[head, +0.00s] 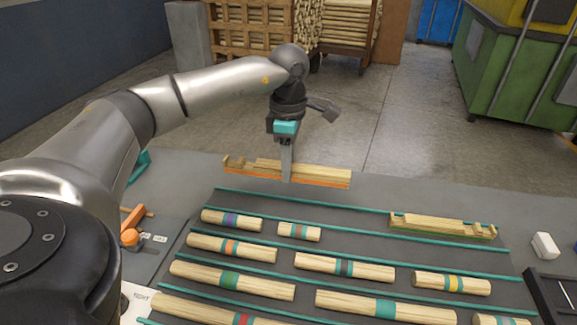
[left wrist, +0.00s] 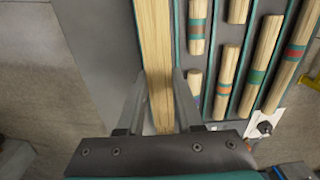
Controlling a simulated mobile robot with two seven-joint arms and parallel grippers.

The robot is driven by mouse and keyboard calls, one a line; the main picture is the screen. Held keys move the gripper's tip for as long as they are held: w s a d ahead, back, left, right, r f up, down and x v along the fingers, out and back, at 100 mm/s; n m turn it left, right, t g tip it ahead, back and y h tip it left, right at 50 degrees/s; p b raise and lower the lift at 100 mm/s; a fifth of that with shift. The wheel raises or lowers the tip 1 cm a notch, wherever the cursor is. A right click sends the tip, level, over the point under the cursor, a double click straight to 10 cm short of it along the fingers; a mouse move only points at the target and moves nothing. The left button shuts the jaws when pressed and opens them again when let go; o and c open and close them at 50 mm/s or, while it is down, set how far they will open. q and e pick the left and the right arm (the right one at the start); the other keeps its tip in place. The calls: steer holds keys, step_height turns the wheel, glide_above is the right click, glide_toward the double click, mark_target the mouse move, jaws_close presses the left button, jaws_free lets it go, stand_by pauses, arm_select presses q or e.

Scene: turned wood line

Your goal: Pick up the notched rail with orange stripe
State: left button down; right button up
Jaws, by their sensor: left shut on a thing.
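The notched rail with orange stripe (head: 325,176) is a long pale wooden piece at the far side of the table in the head view, with an orange band along its near side and a raised notched end at left. My left gripper (head: 287,176) points down and is shut on it near the middle. In the left wrist view the pale rail (left wrist: 153,40) runs between the two fingers of the left gripper (left wrist: 160,88). Whether the rail touches the table I cannot tell. My right gripper is not in view.
A similar notched rail with a green stripe (head: 442,227) lies at the right. Several turned wooden rods with coloured bands, such as a purple-banded one (head: 232,220), lie in rows between teal strips. A white block (head: 545,245) and dark tray (head: 552,298) are at the right edge.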

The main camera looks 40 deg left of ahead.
arm_select(q)
step_height(320, 180, up, 8)
steer(key=p, duration=0.5)
steer(key=shift+f+p, duration=0.2)
steer(key=shift+p, duration=0.2)
steer(key=shift+r+p, duration=0.85)
steer(key=shift+r, duration=0.15)
steer(key=shift+d, duration=0.1)
